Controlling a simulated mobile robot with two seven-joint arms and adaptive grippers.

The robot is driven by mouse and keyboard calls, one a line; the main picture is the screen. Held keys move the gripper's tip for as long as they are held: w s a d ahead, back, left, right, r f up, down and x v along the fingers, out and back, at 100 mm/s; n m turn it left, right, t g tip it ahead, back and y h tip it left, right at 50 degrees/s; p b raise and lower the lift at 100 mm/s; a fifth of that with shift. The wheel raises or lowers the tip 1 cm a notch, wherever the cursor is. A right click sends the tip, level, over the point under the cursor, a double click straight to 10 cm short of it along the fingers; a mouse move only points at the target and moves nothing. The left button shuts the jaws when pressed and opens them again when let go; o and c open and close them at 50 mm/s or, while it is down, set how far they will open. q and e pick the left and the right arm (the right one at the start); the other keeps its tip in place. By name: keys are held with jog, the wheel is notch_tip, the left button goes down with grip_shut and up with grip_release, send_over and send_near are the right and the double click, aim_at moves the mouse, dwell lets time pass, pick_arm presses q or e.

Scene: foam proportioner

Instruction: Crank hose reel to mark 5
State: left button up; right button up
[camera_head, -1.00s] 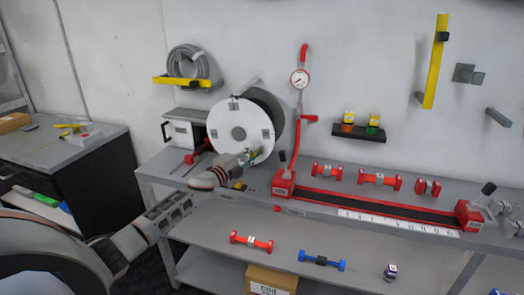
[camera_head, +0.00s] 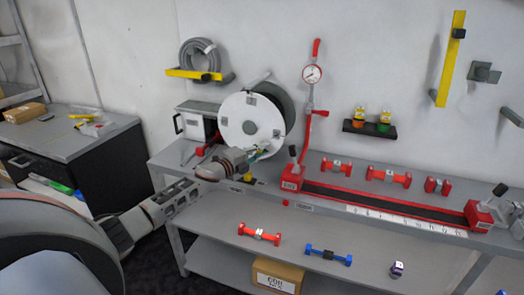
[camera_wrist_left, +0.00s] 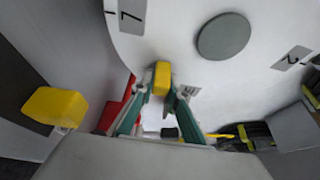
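The hose reel (camera_head: 234,133) has a white disc face with label plates and stands at the left end of the bench. In the left wrist view its disc (camera_wrist_left: 190,25) shows a "7" plate (camera_wrist_left: 131,15) at upper left and a "2" plate (camera_wrist_left: 292,58) at right. A third plate behind the fingers is not readable. My left gripper (camera_head: 257,155) is at the lower part of the disc. In the wrist view its teal fingers (camera_wrist_left: 161,88) close on both sides of the yellow crank handle (camera_wrist_left: 162,76). My right gripper is not in view.
A red gauge (camera_head: 312,74) with a hose stands right of the reel. A long red-framed track (camera_head: 385,207) with a numbered strip runs along the bench. A yellow block (camera_wrist_left: 55,106) shows left in the wrist view. The lower shelf holds red and blue couplings.

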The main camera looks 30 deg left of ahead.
pick_arm(q)
jog(key=shift+o, duration=0.6)
jog(key=shift+s, duration=0.1)
jog(key=s+a, duration=0.1)
jog(key=s, duration=1)
jog(key=shift+s+a+r, duration=0.2)
jog(key=shift+s+a, duration=0.15)
jog(key=shift+a, duration=0.05)
